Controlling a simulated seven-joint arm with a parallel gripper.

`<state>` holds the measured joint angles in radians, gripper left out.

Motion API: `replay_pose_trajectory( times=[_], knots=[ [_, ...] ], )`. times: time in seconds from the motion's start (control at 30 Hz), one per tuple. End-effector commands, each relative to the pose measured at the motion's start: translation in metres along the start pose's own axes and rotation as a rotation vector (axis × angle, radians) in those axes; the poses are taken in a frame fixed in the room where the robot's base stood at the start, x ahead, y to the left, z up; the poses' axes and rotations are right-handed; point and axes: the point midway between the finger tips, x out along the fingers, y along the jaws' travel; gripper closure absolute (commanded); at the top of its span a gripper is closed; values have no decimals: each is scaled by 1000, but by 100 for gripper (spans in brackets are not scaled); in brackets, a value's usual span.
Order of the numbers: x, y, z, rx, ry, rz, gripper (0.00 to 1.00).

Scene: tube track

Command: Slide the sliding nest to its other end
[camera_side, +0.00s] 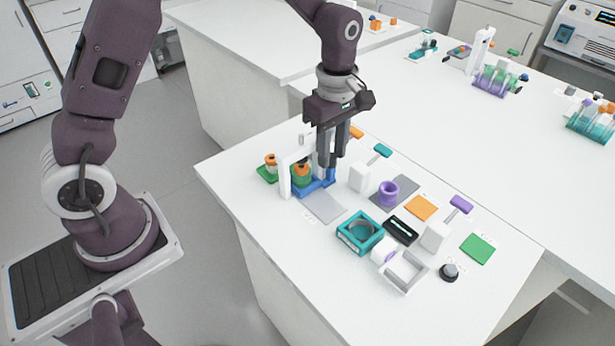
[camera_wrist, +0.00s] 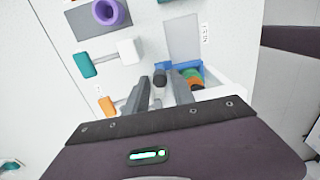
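The sliding nest (camera_side: 316,186) is blue and stands at the far end of a flat grey strip (camera_side: 324,207), beside a white upright frame (camera_side: 284,178). In the wrist view the nest (camera_wrist: 188,66) is partly hidden by my finger, and the strip (camera_wrist: 182,37) lies bare beyond it. A green and orange round piece (camera_side: 301,174) stands at the nest; I cannot tell if it sits inside. My gripper (camera_side: 331,162) points down over the nest. In the wrist view its fingers (camera_wrist: 160,80) are apart, with a small dark knob (camera_wrist: 158,77) showing between them, apparently untouched.
A white block with a teal-handled lever (camera_side: 382,150) stands close right of my gripper. A purple ring (camera_side: 388,193), a teal box (camera_side: 359,231), a black block (camera_side: 400,230) and a grey open tray (camera_side: 404,271) stand nearer the front. The strip's surface is clear.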

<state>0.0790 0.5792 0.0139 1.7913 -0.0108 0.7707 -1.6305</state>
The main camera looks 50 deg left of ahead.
Motion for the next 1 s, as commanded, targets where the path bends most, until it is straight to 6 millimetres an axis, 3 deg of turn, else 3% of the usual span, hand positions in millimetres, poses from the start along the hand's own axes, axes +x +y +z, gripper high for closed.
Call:
replay_pose_trajectory(
  times=[0.13, 0.27, 0.3, 1.0],
  knots=[
    [0, 0, 0, 0, 0, 0, 72],
    [0, 0, 0, 0, 0, 0, 98],
    [0, 0, 0, 0, 0, 0, 100],
    [0, 0, 36, 1, -1, 0, 100]
  ],
)
